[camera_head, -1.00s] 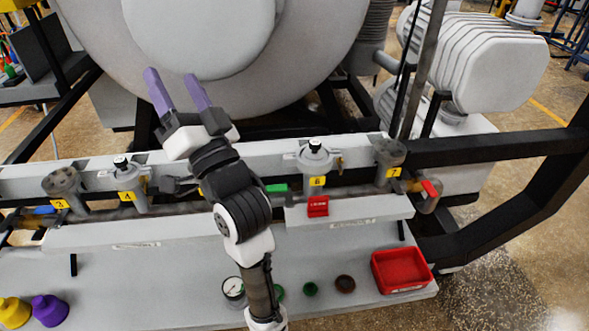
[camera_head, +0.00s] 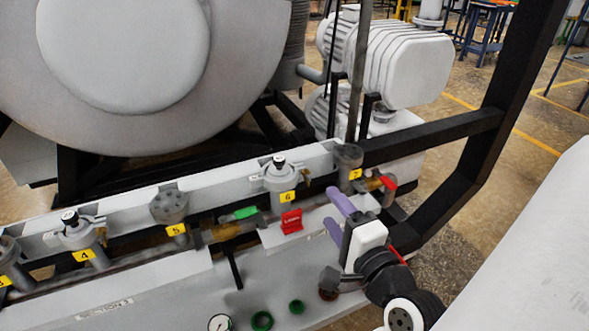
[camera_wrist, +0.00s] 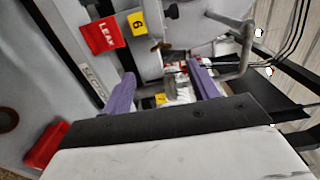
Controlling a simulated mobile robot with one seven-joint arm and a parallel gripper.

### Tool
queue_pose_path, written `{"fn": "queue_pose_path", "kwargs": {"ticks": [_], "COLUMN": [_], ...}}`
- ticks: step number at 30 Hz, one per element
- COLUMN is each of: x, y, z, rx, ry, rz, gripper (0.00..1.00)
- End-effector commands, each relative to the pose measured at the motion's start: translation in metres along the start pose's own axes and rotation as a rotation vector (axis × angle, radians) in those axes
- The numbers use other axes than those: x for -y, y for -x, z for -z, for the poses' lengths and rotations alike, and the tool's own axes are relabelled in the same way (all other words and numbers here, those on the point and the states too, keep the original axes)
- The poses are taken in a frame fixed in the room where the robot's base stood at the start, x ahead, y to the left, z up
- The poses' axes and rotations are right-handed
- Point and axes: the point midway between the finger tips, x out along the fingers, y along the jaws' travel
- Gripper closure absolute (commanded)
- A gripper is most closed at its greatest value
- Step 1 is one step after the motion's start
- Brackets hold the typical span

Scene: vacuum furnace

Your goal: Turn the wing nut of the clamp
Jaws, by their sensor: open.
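My gripper (camera_head: 331,211) is open and empty, its two purple fingers pointing toward the pipe run near the valve at label 7 (camera_head: 355,174). In the wrist view the finger pair (camera_wrist: 160,71) spreads around part of that pipe area, with no visible contact. A small brass piece, perhaps the clamp's wing nut (camera_wrist: 162,47), shows beyond the fingers, beside the unit labelled 6 (camera_wrist: 137,24). In the head view a small brass piece (camera_head: 305,175) also shows beside unit 6. The clamp itself is not clearly made out.
A red tag (camera_head: 291,221) stands below unit 6, near a green handle (camera_head: 245,212). A red valve handle (camera_head: 389,181) lies close beyond my gripper. A black frame (camera_head: 470,160) rises at the right. A red tray (camera_wrist: 45,145) shows at lower left in the wrist view.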

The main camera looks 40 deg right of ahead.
Motion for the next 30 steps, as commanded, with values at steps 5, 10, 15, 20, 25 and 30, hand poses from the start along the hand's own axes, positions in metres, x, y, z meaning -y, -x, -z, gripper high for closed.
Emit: {"fn": "queue_pose_path", "kwargs": {"ticks": [5, 10, 15, 20, 25, 30], "x": [0.002, 0.003, 0.003, 0.002, 0.001, 0.001], "y": [-0.026, -0.064, -0.098, -0.122, -0.133, -0.135], "z": [-0.001, -0.002, -0.001, -0.001, -0.001, -0.001], "rx": [0.005, 0.006, 0.003, 0.003, 0.001, 0.000], "ry": [0.000, 0.001, 0.002, 0.002, 0.003, 0.003], "rz": [0.000, 0.000, 0.001, 0.000, 0.000, 0.001], "gripper": [0.40, 0.40, 0.40, 0.40, 0.40, 0.40]}}
